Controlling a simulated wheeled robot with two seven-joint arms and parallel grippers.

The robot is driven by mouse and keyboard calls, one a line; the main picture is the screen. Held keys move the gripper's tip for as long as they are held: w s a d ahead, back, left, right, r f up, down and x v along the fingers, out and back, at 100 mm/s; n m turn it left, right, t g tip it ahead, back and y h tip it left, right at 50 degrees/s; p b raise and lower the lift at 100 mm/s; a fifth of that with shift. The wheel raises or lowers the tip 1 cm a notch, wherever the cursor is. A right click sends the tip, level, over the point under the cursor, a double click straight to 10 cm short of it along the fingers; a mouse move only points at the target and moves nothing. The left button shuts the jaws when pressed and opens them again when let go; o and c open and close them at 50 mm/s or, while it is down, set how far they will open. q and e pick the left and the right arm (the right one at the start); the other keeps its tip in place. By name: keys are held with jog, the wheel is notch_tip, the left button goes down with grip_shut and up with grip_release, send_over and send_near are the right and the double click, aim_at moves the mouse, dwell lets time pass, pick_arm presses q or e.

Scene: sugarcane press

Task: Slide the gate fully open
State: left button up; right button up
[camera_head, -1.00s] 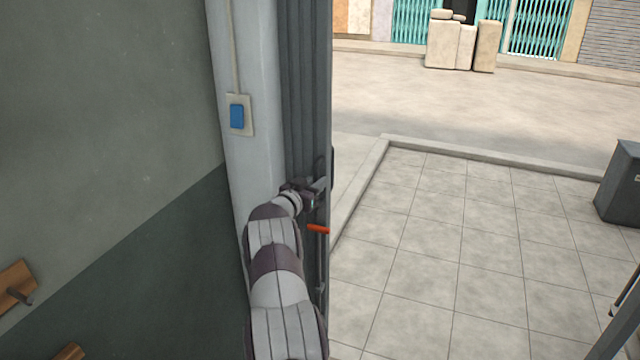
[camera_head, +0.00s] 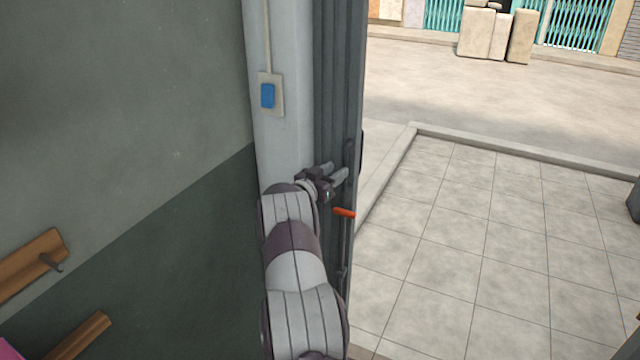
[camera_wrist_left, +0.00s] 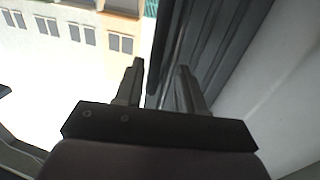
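The grey metal gate (camera_head: 338,90) is folded into a narrow upright stack against the pale pillar on the left, and the doorway beside it is clear. A dark upright handle (camera_head: 350,158) and an orange lever (camera_head: 344,212) are on its edge. My left gripper (camera_head: 342,174) is beside the handle with its fingers apart. In the left wrist view, the open fingers of my left gripper (camera_wrist_left: 161,80) point along the gate (camera_wrist_left: 215,50), with a dark upright bar between them. I cannot tell whether they touch it. My right gripper is not in view.
A blue switch (camera_head: 267,95) is on the pillar (camera_head: 280,140). The tiled floor (camera_head: 470,260) right of the gate is open up to a low kerb (camera_head: 520,150).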

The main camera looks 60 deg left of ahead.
pick_arm(q)
jog(key=v, duration=0.8)
jog(key=shift+b, duration=0.45)
jog(key=shift+s, duration=0.1)
